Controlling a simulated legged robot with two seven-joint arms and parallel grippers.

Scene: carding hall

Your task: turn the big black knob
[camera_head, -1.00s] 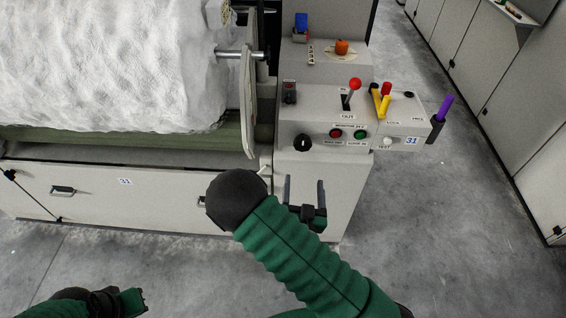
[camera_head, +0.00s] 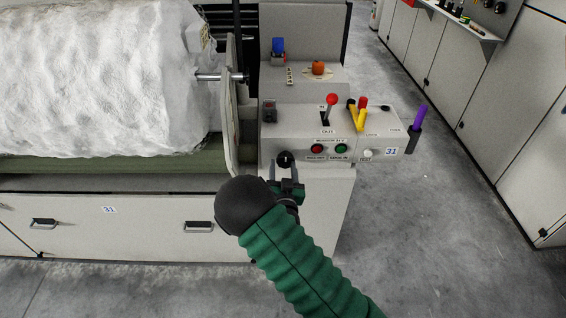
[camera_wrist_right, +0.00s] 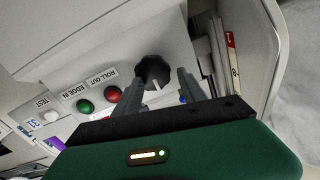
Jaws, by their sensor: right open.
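The big black knob (camera_head: 285,159) is on the front of the grey control box, at its lower left corner. In the right wrist view the knob (camera_wrist_right: 153,72) shows a dark lobed rim and a pale pointer line. My right gripper (camera_head: 285,174) is open, its two fingers pointing at the knob from below in the head view. In the wrist view its fingertips (camera_wrist_right: 161,80) stand on either side of the knob, close to it; I cannot tell whether they touch it. My left gripper is out of view.
A white fibre roll (camera_head: 100,80) is at left. The right-hand floor is clear.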

